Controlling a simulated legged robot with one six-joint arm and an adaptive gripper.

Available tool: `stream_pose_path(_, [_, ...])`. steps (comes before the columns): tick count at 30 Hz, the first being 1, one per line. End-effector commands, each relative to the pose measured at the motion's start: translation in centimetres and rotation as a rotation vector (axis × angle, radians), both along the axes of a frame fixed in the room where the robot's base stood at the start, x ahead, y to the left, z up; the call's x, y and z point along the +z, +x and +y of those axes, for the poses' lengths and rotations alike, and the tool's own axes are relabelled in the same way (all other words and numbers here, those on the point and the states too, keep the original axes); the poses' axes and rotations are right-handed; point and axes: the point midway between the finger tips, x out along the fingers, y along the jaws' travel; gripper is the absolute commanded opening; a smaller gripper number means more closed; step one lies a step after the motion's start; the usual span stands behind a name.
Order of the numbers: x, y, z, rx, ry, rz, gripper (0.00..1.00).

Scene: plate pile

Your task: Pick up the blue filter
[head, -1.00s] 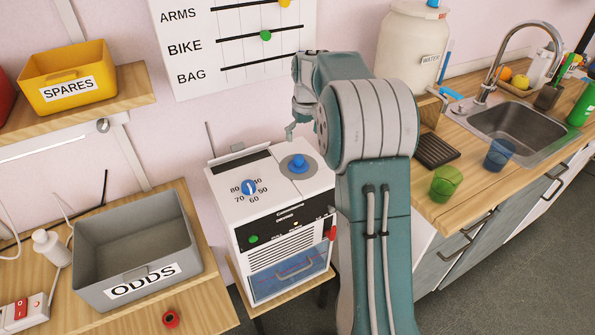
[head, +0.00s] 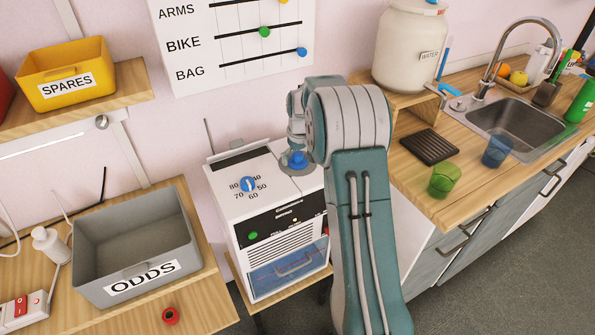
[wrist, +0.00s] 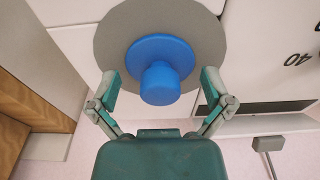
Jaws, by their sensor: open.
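The blue filter (head: 296,159) is a round flanged piece with a narrower knob. It sits on a grey disc (head: 283,169) on top of the white machine (head: 235,200). In the wrist view the blue filter (wrist: 160,82) lies in the middle of the grey disc (wrist: 112,40). My gripper (wrist: 160,86) is open, with one finger on each side of the knob and a gap showing on both sides. In the head view my gripper is mostly hidden behind my arm, just above the filter.
A blue dial (head: 247,184) is on the machine's top, left of the filter. A grey ODDS bin (head: 135,250) stands on the left bench.

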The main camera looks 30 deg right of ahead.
Motion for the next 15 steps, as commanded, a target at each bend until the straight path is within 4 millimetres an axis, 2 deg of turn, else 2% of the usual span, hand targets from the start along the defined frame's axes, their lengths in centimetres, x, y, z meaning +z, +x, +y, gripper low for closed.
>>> stream_pose_path(2, [0.04,0.00,0.00,0.000,0.000,0.000,1.00])
stream_pose_path(5, [0.05,-0.01,0.00,0.000,0.000,0.000,0.60])
stream_pose_path(6, [0.05,-0.01,-0.01,0.000,0.000,0.000,0.42])
stream_pose_path(9, [0.00,-0.01,-0.01,0.000,0.000,0.001,0.00])
stream_pose_path(15, [-0.30,-0.11,0.04,0.000,0.002,0.007,0.00])
